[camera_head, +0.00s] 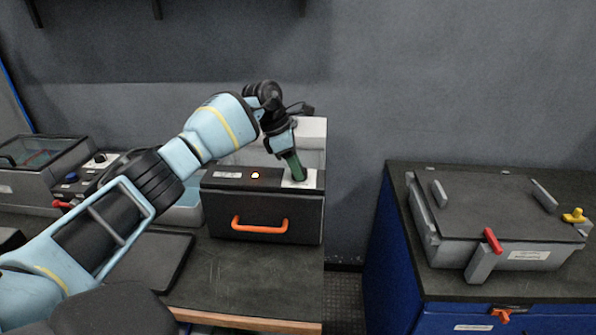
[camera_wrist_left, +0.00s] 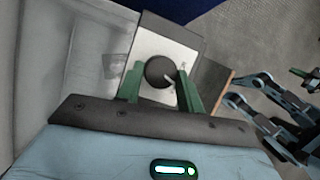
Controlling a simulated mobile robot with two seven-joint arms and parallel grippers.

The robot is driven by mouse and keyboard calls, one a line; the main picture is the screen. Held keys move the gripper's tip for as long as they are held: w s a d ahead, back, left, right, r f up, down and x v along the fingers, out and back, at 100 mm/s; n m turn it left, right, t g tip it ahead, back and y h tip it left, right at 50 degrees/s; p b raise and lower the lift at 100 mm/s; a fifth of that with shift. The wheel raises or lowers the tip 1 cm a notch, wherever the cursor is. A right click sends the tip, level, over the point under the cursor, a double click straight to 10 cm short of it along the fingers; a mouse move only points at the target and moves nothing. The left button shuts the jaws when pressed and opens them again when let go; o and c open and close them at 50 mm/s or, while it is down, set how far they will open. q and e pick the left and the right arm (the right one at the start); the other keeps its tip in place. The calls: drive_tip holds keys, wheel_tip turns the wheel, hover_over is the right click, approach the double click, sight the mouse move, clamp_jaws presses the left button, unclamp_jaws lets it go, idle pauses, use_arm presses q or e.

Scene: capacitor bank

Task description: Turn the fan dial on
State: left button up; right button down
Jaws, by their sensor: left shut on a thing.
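The fan dial (camera_wrist_left: 160,72) is a round dark knob with a pale pointer mark on a white plate (camera_wrist_left: 178,48), seen in the left wrist view. In the head view the white plate (camera_head: 310,180) sits on the top right of a black box (camera_head: 222,212) with an orange handle, and my gripper hides the knob. My left gripper (camera_wrist_left: 160,85) has green fingers on either side of the dial and is shut on it. In the head view the left gripper (camera_head: 293,172) points down onto the plate. My right gripper (camera_wrist_left: 308,76) shows at the right edge of the left wrist view, its jaws unclear.
A grey lidded case (camera_head: 490,215) with red and yellow latches stands on a blue cabinet (camera_head: 395,265) to the right. A dark tray (camera_head: 165,262) lies on the bench; a gap separates bench and cabinet.

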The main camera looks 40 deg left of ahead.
use_arm(q)
drive_tip(key=shift+w+f+m+g+b, duration=0.1)
drive_tip(key=shift+m+g+b, duration=0.3)
drive_tip(key=shift+m+b, duration=0.55)
drive_tip(key=shift+m, duration=0.35)
drive_tip(key=o, duration=1)
drive_tip(key=shift+v, duration=3.95)
drive_tip(key=shift+w+a, duration=0.1)
